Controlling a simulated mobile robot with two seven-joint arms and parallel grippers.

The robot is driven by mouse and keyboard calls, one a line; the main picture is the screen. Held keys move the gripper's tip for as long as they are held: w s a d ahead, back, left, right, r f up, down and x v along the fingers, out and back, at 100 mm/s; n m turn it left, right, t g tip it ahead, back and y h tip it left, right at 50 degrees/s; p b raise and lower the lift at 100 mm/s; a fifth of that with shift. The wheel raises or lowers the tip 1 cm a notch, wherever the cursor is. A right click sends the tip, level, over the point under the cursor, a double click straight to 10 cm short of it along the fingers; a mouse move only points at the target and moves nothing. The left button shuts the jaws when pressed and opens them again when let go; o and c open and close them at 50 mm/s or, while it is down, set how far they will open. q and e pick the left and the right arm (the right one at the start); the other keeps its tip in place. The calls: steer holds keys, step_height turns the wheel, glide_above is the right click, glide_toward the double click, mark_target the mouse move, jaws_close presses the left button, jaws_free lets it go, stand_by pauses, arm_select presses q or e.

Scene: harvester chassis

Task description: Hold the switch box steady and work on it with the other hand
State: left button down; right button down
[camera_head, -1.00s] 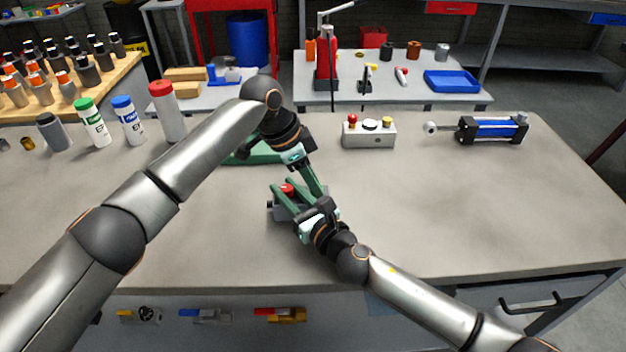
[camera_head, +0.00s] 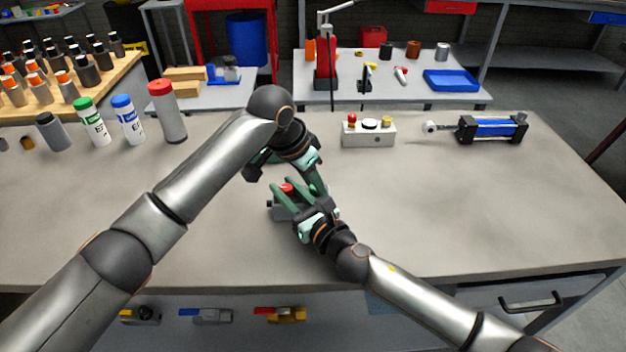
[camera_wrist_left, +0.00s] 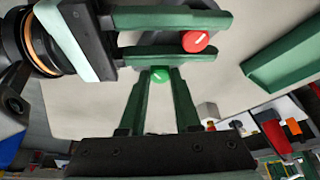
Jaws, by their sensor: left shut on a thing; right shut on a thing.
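The small grey switch box (camera_head: 283,211) rests on the workbench, partly covered by my grippers. Its red button (camera_head: 287,188) shows in the head view and also in the left wrist view (camera_wrist_left: 196,41). My right gripper (camera_head: 283,185) is shut on the switch box, with one finger along each side. My left gripper (camera_wrist_left: 160,78) has its fingertips close together at a green button (camera_wrist_left: 159,73) on the box. In the head view the left gripper (camera_head: 320,190) reaches down from behind the box, and the green button is hidden there.
A control box (camera_head: 369,134) with red and yellow knobs stands behind. A blue cylinder (camera_head: 492,129) lies at the right. Several bottles (camera_head: 128,122) stand at the left. A green tray (camera_wrist_left: 285,55) lies nearby, mostly hidden behind my left arm.

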arm_select(q)
steer(key=shift+n, duration=0.9)
steer(key=shift+t, duration=0.3)
steer(key=c, duration=0.9)
jaws_free()
steer(key=shift+r, duration=0.1)
steer(key=v, duration=1.2)
steer(key=shift+d, duration=0.25)
